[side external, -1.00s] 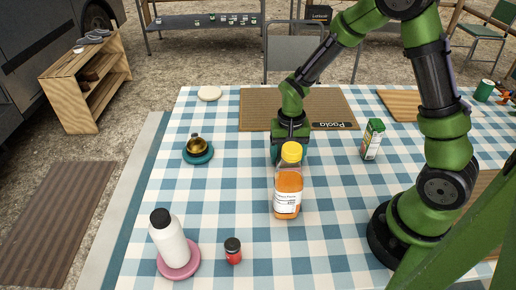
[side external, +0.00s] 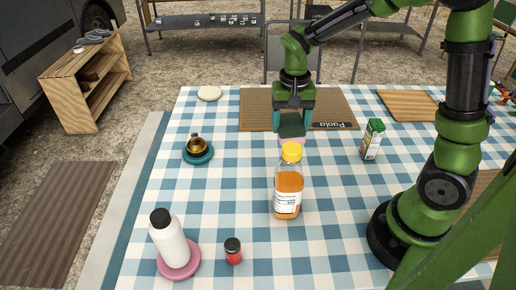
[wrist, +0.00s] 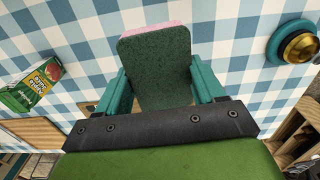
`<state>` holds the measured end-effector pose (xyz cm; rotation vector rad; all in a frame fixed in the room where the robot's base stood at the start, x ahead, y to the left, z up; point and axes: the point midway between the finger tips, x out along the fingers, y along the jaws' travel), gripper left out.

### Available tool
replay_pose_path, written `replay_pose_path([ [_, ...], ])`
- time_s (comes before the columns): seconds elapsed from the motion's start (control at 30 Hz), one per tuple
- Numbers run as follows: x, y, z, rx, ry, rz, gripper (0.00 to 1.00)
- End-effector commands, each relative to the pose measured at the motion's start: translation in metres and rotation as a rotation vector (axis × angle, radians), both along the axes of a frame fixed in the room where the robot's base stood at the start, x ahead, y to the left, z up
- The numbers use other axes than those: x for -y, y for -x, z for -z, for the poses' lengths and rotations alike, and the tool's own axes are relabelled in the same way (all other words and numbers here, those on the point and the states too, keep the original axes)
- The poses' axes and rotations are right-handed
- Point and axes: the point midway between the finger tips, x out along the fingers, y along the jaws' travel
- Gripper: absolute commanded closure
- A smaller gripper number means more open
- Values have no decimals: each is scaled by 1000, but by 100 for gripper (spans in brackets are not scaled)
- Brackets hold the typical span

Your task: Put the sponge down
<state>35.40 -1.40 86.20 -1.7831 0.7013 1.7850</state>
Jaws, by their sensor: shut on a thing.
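My gripper (side external: 291,128) is shut on a sponge (side external: 292,124), its teal fingers on either side. In the wrist view the sponge (wrist: 156,65) fills the middle, with a dark green face toward the camera and a pink layer at its far edge. In the side view it hangs near the front edge of the brown mat (side external: 258,110), behind the orange bottle (side external: 288,192) with the yellow cap, which stands upright. The sponge appears held above the checked tablecloth (side external: 235,205); its exact height is hard to tell.
A green carton (side external: 373,139) stands to the right. A small amber pot sits on a teal coaster (side external: 198,154) to the left. A white bottle (side external: 170,240) stands on a pink coaster, beside a small red jar (side external: 233,251). The cloth between the teal coaster and orange bottle is clear.

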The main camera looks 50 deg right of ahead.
Motion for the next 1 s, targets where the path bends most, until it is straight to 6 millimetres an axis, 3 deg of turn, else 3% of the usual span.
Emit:
replay_pose_path([
  [0.23, -1, -1, -48, 7, 0, -1, 64],
  [0.47, -55, -6, -44, 1, -1, -1, 64],
  [0.63, -111, -4, -43, 0, 0, 4, 64],
  [0.8, -171, 8, -43, 1, 0, 14, 64],
  [1.0, -216, 24, -43, 1, 0, 27, 64],
])
